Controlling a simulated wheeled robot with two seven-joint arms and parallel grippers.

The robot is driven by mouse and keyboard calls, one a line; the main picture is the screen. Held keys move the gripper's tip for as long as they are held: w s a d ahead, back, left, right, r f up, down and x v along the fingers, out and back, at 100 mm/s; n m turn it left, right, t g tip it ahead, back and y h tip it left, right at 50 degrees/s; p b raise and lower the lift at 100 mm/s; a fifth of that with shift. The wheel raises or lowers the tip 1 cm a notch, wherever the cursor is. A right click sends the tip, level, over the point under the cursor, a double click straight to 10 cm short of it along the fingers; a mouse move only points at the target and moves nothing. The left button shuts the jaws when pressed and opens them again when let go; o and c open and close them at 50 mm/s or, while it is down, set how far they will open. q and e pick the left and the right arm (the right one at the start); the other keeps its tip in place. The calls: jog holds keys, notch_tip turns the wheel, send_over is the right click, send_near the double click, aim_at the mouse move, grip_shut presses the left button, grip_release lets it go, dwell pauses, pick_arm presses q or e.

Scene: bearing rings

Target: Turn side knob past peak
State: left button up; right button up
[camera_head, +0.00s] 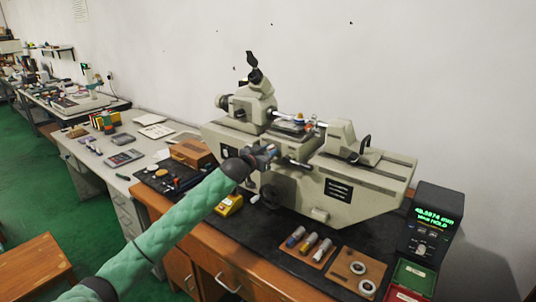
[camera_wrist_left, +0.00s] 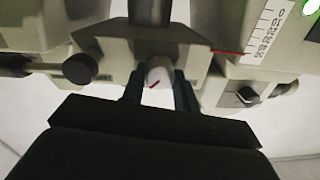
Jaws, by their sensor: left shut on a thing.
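The measuring machine (camera_head: 335,185) is a large beige bench instrument on a black mat. My left gripper (camera_head: 268,154) reaches its front, below the stage in the middle. The head view hides the knob behind the gripper. The digital readout (camera_head: 435,220) shows green digits and a second line of text, too small to read surely. My right gripper is out of view.
A black-ended lever (camera_wrist_left: 75,69) is left of the knob in the wrist view.

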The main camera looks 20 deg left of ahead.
pick_arm(q)
jog(key=m, duration=1)
jog(key=shift+f+m+b, duration=0.25)
jog(key=shift+m+b, duration=0.05)
jog(key=o, duration=0.8)
jog(key=shift+o, duration=0.9)
jog(key=shift+r, duration=0.1)
jog(key=b+v, duration=0.2)
jog(key=v, duration=0.6)
jog(key=shift+b, duration=0.4)
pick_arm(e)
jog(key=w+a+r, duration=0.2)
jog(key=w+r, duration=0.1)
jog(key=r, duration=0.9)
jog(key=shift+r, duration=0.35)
